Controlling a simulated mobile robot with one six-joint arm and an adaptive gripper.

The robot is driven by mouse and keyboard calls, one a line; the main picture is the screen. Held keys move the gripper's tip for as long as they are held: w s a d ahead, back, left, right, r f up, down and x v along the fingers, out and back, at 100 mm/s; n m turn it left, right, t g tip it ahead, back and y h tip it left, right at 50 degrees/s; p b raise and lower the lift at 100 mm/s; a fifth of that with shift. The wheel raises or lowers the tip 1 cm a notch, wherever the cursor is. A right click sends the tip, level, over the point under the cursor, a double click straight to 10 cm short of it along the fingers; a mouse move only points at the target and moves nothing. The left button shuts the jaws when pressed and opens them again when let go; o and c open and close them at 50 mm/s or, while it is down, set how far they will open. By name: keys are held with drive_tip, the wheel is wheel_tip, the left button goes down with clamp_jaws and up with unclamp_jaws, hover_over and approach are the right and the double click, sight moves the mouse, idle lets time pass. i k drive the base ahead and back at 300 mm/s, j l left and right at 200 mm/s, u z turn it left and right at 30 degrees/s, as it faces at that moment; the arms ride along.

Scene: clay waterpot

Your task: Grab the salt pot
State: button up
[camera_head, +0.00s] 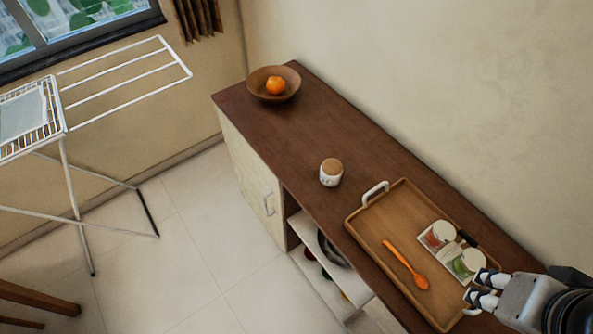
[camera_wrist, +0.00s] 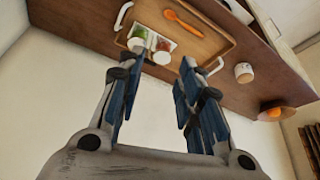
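A small white pot (camera_head: 330,178) with a wooden lid and dark marking stands on the brown cabinet top, left of a wooden tray (camera_head: 375,214). It also shows at right in the wrist view (camera_wrist: 243,76). Two glass jars with white lids, one with red contents (camera_head: 439,236) and one with green (camera_head: 466,264), stand in the tray. I cannot read which one is the salt pot. My gripper (camera_head: 474,289) is at the lower right, near the tray's right end. In the wrist view its fingers (camera_wrist: 158,68) are apart, with nothing held between them.
An orange spoon (camera_head: 406,265) lies in the tray, which has raised white handles. A brown bowl (camera_head: 260,88) with an orange (camera_head: 275,85) stands at the cabinet's far end. The wall runs along the back. The cabinet top between bowl and pot is clear. A drying rack (camera_head: 66,160) stands left.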

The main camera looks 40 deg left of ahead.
sight(331, 169)
drive_tip(key=u, duration=1.25)
drive_tip(key=i+j+z, duration=0.15)
drive_tip(key=j+z, duration=0.2)
drive_tip(key=j, duration=0.6)
drive_tip(key=j+z, duration=0.35)
drive_tip(key=j, duration=0.65)
